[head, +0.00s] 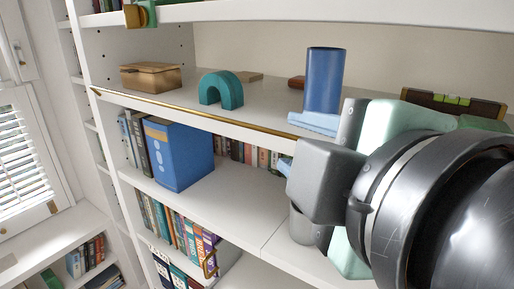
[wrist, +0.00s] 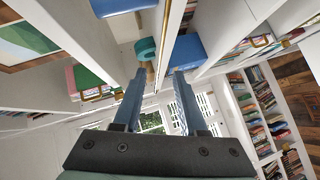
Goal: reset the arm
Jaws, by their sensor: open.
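My gripper (head: 287,141) is at the right of the head view, in front of the shelf unit. Its two blue fingers point left. In the wrist view my gripper (wrist: 160,75) has its fingers spread, with nothing held between them. The arm comes in from the right edge and hides part of the shelves behind it.
The upper shelf (head: 262,128) holds a wooden box (head: 150,77), a teal arch (head: 221,90), a blue cylinder (head: 324,80) and a level (head: 453,104). A blue box file (head: 178,155) and books stand below. A shuttered window (head: 22,150) is at left.

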